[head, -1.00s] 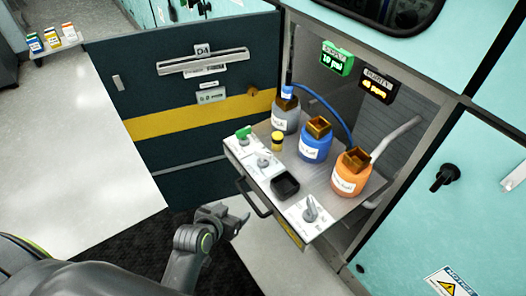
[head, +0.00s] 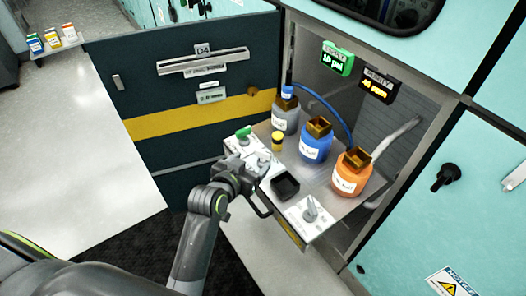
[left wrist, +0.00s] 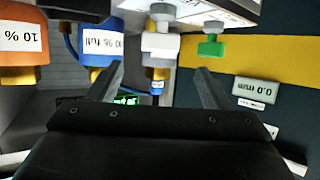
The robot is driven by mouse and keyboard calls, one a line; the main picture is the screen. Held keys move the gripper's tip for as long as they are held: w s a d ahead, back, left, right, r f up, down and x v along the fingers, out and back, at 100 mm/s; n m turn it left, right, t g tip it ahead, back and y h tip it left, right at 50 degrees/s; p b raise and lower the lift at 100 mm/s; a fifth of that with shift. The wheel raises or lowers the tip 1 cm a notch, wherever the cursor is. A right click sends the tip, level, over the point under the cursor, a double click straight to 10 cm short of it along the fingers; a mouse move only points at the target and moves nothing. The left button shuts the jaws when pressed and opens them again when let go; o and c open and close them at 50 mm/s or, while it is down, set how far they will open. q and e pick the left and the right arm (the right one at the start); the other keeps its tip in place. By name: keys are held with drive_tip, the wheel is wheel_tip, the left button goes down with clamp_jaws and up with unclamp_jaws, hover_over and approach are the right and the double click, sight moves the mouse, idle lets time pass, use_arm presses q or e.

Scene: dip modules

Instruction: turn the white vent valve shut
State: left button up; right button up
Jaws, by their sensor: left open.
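The white valve (head: 263,160) sits on a white panel at the left edge of the pulled-out drawer shelf, close to a green valve (head: 243,132). My left gripper (head: 252,168) is at that panel and partly hides it. In the left wrist view, which is upside down, the white valve (left wrist: 160,43) lies ahead, in line with the gap between the open fingers (left wrist: 160,80). The green valve (left wrist: 211,41) is to its right. The fingers look empty; whether they touch the valve cannot be told. My right gripper is not in view.
Grey, blue (head: 316,143) and orange (head: 352,175) bottles stand on the shelf (head: 325,182).

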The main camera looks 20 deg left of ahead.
sight(262, 153)
use_arm(q)
drive_tip(key=x, duration=0.9)
drive_tip(key=shift+b, duration=0.3)
drive_tip(key=shift+c, duration=0.2)
drive_tip(key=c, duration=0.9)
